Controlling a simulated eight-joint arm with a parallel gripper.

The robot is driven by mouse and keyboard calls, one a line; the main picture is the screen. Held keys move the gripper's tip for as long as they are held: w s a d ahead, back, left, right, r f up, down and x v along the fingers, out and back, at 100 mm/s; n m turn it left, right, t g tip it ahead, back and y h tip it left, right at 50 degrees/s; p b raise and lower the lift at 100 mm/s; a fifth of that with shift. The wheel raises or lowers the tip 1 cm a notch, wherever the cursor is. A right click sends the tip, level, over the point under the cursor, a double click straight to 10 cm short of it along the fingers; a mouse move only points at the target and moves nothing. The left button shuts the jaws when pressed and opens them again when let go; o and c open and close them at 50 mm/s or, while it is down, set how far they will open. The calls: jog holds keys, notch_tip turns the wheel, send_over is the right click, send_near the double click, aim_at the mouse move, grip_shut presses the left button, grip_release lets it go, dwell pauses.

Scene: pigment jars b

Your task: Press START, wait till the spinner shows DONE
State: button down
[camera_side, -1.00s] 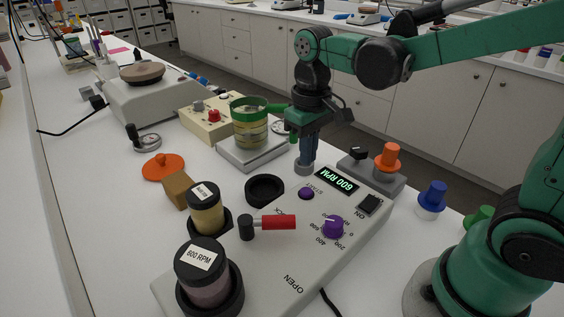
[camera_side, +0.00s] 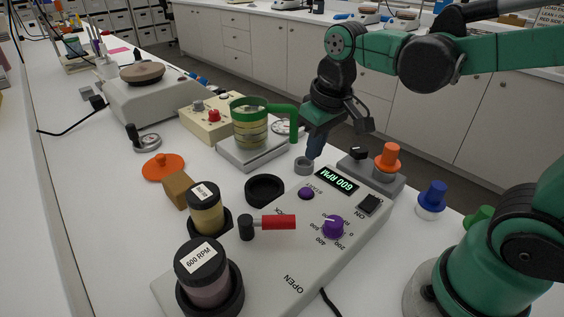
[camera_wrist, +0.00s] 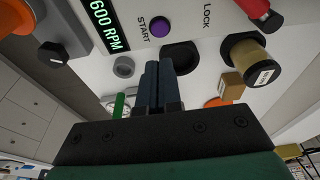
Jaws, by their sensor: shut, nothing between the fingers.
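The spinner (camera_side: 283,265) is a pale grey panel with a display (camera_side: 337,180) reading "600 RPM". Its purple START button (camera_side: 306,193) also shows in the wrist view (camera_wrist: 160,27). The purple dial (camera_side: 333,227) points near 600. The red-handled lever (camera_side: 278,222) lies beside the LOCK label. Two jars sit in holders: one labelled "600 RPM" (camera_side: 202,262) and a yellowish one (camera_side: 206,210). A third black holder (camera_side: 265,189) is empty. My gripper (camera_side: 315,152) is shut and empty, apart from the button and behind it in the side view. It also shows in the wrist view (camera_wrist: 158,68).
A small grey ring (camera_side: 303,165) stands near my gripper. An orange knob (camera_side: 387,158) is on a grey block to the right. A brown cube (camera_side: 179,189) and orange lid (camera_side: 163,168) lie left.

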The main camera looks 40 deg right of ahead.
jog(key=shift+s+d+t, duration=0.1)
jog(key=shift+s+t, duration=0.45)
jog(key=shift+t, duration=0.7)
jog(key=shift+s+d+t, duration=0.1)
jog(key=shift+s+t, duration=0.4)
jog(key=shift+t, duration=0.75)
dwell(5.5)
